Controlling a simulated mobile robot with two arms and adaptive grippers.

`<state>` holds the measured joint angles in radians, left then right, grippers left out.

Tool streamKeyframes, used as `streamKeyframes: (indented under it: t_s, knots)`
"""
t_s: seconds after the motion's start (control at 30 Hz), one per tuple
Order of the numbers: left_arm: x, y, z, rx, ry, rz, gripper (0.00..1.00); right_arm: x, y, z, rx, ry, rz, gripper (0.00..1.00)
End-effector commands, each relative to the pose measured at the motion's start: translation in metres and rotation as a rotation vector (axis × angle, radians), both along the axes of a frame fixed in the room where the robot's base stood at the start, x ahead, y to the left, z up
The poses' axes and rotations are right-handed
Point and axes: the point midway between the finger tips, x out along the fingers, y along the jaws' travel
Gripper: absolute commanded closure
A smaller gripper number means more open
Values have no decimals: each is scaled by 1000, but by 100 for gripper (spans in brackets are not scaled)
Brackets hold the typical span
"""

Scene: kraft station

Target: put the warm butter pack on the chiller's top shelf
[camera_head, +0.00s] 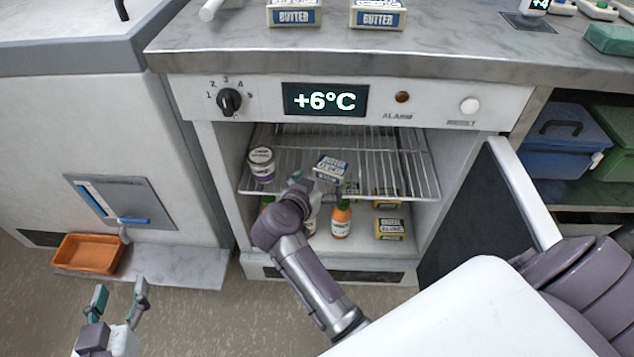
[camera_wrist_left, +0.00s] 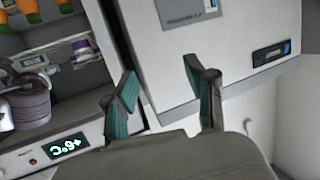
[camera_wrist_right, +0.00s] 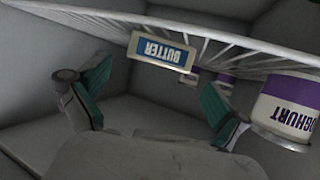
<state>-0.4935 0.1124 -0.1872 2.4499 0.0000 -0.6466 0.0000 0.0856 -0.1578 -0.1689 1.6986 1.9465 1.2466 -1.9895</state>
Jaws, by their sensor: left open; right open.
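A white and blue butter pack (camera_head: 330,166) sits on the chiller's wire top shelf (camera_head: 400,165), to the right of a yoghurt tub (camera_head: 261,164). My right gripper (camera_head: 305,188) is inside the chiller, just in front of this pack; my own wrist hides its fingers in the head view. In the right wrist view the fingers are open, and the butter pack (camera_wrist_right: 160,50) rests on the wires beyond the tips, apart from them. Two similar packs (camera_head: 293,12) (camera_head: 378,15) stand on the counter. My left gripper (camera_head: 118,297) is open and empty, low at the left.
The chiller door (camera_head: 525,190) stands open at the right. Sauce bottles (camera_head: 341,219) and yellow packs (camera_head: 389,228) stand below the top shelf. An orange tray (camera_head: 88,253) is at the left. The right part of the top shelf is bare.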

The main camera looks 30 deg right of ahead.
Motion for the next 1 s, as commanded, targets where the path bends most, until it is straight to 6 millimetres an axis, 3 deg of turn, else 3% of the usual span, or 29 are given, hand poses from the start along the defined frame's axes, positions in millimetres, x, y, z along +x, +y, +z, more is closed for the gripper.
streamKeyframes:
  t_s: [0.2, 0.33, 1.0]
  knots:
    - [-18, 9, -29, 46, 194, 12, 44, -1, 5, 5, 2, -1, -1, 0]
    - [-24, 12, -38, 59, 248, 17, 44, -1, 6, 5, 2, -1, -2, 0]
    - [-26, 13, -41, 63, 265, 18, 44, -1, 6, 5, 1, -1, -2, 0]
